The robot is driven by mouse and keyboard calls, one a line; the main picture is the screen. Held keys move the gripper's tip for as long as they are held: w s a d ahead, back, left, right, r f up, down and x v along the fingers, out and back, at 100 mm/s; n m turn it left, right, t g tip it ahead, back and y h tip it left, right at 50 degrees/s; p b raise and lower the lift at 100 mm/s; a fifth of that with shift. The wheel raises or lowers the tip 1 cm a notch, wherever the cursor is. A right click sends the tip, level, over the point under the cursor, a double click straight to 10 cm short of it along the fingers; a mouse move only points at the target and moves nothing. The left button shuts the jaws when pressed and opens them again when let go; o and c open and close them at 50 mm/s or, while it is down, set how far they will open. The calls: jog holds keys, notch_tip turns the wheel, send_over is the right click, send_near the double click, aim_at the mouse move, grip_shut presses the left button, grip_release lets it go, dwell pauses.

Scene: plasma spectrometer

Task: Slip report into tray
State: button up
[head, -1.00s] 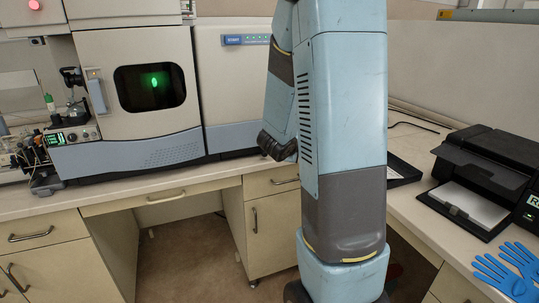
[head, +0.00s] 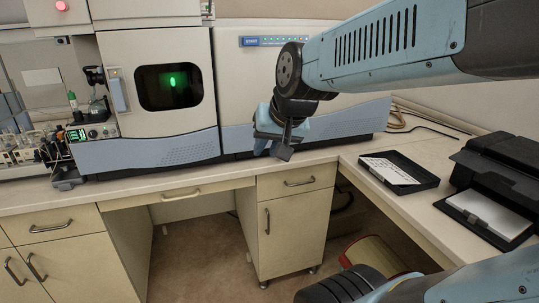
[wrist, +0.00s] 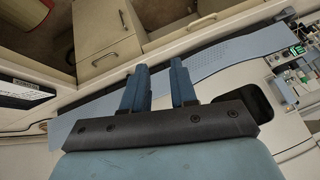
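A black shallow tray (head: 400,182) lies on the right-hand counter, left of the printer. A white sheet with printed lines (head: 388,169), which looks like the report, lies in the tray's left part. I cannot tell whether its left edge rests on the rim. My gripper (head: 277,143) is in front of the big instrument, left of the tray and apart from it. In the wrist view my gripper's two blue fingers (wrist: 160,75) stand apart with nothing between them. A dark tray-like shape (wrist: 15,101) with a white strip shows at that view's left edge.
A black printer (head: 505,165) with a white sheet (head: 490,213) in its output stands at the right. The large spectrometer (head: 160,80) fills the back counter. Counter around the tray is clear.

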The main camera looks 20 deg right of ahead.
jog(key=s+n+g+h, duration=0.1)
jog(key=s+n, duration=0.2)
jog(key=s, duration=0.3)
jog(key=shift+s+d+r, duration=0.2)
jog(key=shift+r, duration=0.05)
dwell(0.8)
